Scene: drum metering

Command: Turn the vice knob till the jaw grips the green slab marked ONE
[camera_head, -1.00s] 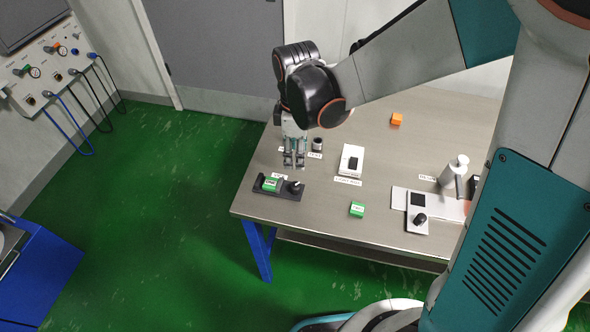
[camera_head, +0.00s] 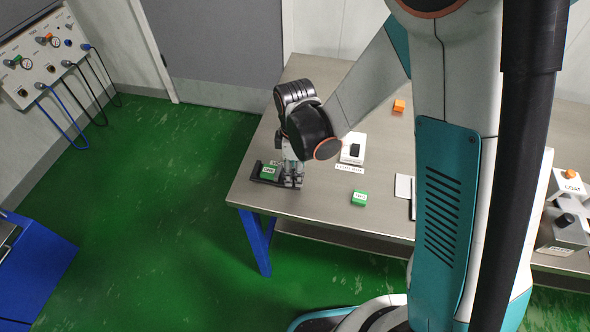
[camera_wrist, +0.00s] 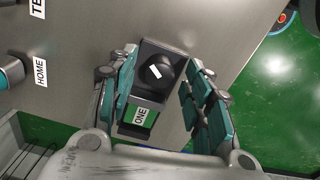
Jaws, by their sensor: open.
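The vice is a dark tray-like block (camera_head: 255,172) at the left front corner of the table. The green slab marked ONE (camera_head: 268,172) sits in it; the slab also shows in the wrist view (camera_wrist: 139,115). The black round vice knob (camera_wrist: 158,69) with a white mark on top shows in the wrist view, beyond the slab. My gripper (camera_head: 292,182) is over the knob end of the vice and hides the knob in the head view. In the wrist view its fingers are open, one on each side of the vice and knob. I cannot tell whether the fingers touch the knob.
Another green block (camera_head: 359,197) lies on the table to the right. A white box with a black top piece (camera_head: 353,149) and an orange block (camera_head: 398,106) stand farther back. The table's left and front edges are close to the vice. A HOME label (camera_wrist: 41,72) lies nearby.

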